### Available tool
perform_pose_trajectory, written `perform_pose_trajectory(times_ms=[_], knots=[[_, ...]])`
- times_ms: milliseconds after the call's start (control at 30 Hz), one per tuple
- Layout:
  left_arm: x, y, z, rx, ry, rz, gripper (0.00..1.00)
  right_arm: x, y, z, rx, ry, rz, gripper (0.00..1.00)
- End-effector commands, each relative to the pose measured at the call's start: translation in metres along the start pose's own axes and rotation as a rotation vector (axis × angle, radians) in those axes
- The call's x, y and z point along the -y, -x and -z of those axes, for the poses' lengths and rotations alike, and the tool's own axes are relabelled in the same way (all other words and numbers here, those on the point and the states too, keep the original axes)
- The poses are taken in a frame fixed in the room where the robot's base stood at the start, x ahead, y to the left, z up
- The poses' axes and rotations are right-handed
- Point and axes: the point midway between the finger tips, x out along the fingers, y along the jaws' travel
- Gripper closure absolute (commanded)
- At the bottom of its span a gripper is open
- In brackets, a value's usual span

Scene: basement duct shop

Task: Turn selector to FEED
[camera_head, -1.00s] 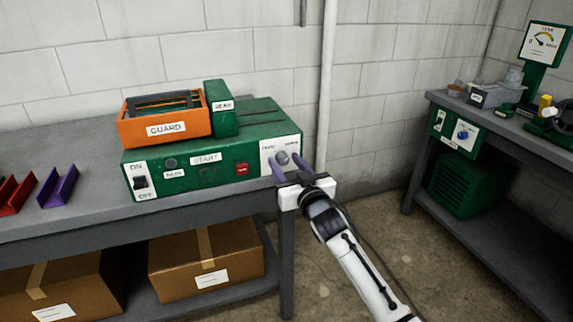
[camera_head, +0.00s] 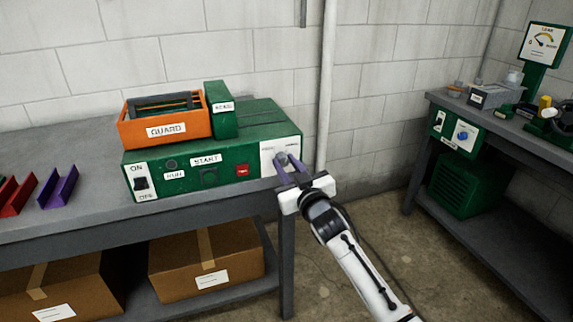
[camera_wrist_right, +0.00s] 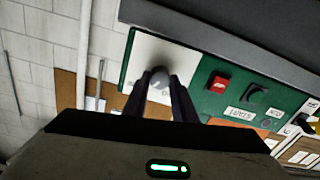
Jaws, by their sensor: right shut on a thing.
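The selector is a round grey knob (camera_head: 281,157) on a white plate at the right end of the green machine's front panel (camera_head: 225,165). The plate's labels are too small to read. My right gripper (camera_head: 286,163) is at the plate, its two purple fingers shut on the knob. In the right wrist view the grey knob (camera_wrist_right: 159,75) shows between the tips of the dark fingers (camera_wrist_right: 158,85), against the white plate. The fingers hide part of the knob, so I cannot tell which way it points. My left gripper is not in view.
The panel also has an ON/OFF switch (camera_head: 141,183), a START button (camera_head: 209,177) and a red button (camera_head: 242,170). An orange GUARD box (camera_head: 165,131) sits on top. Purple (camera_head: 59,187) and red trays lie on the bench at left. A second bench stands at right.

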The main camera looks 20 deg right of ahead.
Motion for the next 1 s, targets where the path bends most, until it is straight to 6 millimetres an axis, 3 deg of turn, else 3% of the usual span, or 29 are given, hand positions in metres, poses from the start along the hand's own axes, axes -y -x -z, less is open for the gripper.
perform_pose_trajectory(times_ms=[1000], knots=[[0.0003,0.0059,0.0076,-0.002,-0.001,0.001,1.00,0.0018,0.0001,-0.0011,0.019,0.960,0.001,0.98]])
